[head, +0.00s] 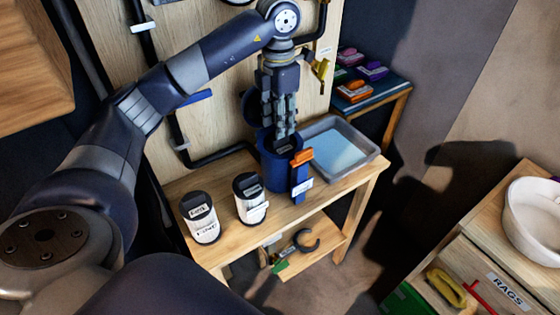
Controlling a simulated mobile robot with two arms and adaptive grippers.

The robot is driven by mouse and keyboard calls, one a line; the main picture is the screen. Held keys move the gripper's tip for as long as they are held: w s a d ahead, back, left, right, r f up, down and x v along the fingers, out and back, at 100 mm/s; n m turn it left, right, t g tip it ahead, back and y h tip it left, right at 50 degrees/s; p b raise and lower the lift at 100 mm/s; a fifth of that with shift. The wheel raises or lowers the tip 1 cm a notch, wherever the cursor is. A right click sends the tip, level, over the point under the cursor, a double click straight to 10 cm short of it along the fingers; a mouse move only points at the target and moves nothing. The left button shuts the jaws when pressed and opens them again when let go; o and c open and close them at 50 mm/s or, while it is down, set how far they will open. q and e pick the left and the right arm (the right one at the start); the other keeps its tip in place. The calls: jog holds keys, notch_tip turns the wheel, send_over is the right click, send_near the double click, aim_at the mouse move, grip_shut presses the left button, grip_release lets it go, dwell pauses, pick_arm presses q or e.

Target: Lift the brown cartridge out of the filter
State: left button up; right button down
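The filter is a round blue housing (277,174) standing at the back of the small wooden bench, against the pale board. An upright blue bar with an orange top (302,158) stands at its front right. My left gripper (284,136) points straight down over the housing, its fingertips at or just inside the open top. Its fingers look close together, but I cannot tell whether they grip anything. No brown cartridge can be made out; the inside of the housing is hidden by the gripper and rim. My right gripper is not in view.
Two black-lidded white canisters (201,222) stand on the bench, left of the filter. A grey tray (372,152) with a pale blue bottom sits to its right. Black pipes run behind. A white basin (534,215) stands on the right cabinet above a RAGS label.

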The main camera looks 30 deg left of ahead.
pick_arm(q)
notch_tip(320, 180, down, 5)
jog(key=shift+w+d+r+p, duration=0.1)
jog(key=shift+d+r+p, duration=0.05)
jog(key=shift+p, duration=0.3)
grip_shut()
jog(key=shift+r, duration=0.1)
